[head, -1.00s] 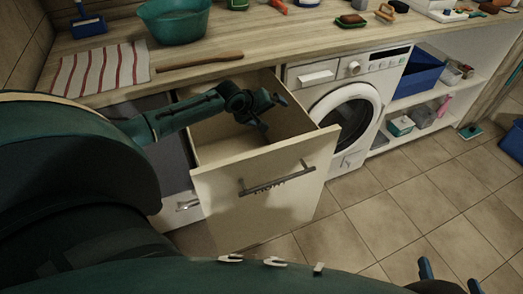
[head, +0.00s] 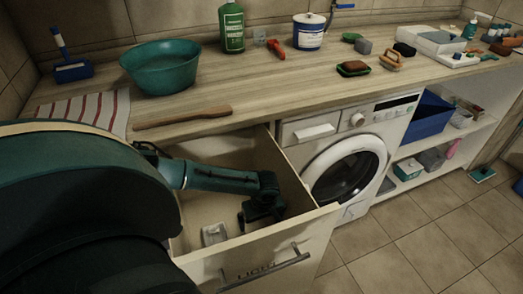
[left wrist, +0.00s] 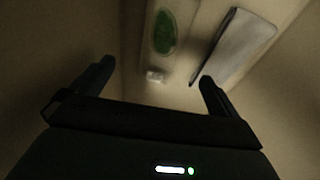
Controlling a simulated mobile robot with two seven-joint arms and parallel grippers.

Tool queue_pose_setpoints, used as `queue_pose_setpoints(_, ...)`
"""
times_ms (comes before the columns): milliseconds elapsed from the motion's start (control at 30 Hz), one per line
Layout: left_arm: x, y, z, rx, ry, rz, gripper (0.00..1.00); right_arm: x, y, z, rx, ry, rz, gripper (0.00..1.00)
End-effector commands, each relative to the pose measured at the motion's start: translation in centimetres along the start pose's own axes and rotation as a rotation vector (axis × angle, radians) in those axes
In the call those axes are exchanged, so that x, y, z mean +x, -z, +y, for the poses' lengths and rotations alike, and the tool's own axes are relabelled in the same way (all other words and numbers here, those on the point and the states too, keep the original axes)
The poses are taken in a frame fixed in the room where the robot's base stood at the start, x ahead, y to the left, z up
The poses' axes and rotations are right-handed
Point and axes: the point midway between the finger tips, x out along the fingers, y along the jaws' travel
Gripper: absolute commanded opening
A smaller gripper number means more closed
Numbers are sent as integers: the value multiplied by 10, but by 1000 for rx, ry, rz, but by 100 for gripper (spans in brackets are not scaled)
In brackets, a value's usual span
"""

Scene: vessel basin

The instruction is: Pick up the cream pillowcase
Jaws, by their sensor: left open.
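My left gripper (head: 258,218) reaches down into the open drawer (head: 305,222), with its jaws apart and empty. In the left wrist view, the gripper (left wrist: 157,74) points at the dim drawer floor. A pale, flat, folded-looking item (left wrist: 240,45) with a dark edge lies beyond the right finger, apart from it. It may be the cream pillowcase, but the dim light leaves this unsure. A green oval thing (left wrist: 165,33) and a small whitish thing (left wrist: 155,76) lie nearer the middle. In the head view, a small pale object (head: 214,234) shows on the drawer floor. My right gripper is out of view.
The drawer's walls stand close around my left forearm. The washing machine (head: 345,168) is right of the drawer. The worktop above holds a teal basin (head: 160,68), a striped cloth (head: 90,108), a wooden strip (head: 182,118) and bottles.

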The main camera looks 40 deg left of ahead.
Motion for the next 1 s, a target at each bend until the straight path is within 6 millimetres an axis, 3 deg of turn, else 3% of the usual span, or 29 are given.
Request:
queue_pose_setpoints(100, 28, 0, 1, 0, 0, 0, 100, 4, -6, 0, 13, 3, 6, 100)
queue_pose_setpoints(233, 49, 0, 0, 1, 0, 1, 100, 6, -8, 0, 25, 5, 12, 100)
queue_pose_setpoints(467, 66, 1, 0, 2, -2, 1, 100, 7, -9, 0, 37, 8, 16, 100)
queue_pose_setpoints(800, 111, 5, -2, 1, -3, -1, 100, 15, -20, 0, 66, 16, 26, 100)
queue_pose_setpoints(1000, 114, 5, -2, 3, -4, -1, 100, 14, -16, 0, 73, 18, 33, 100)
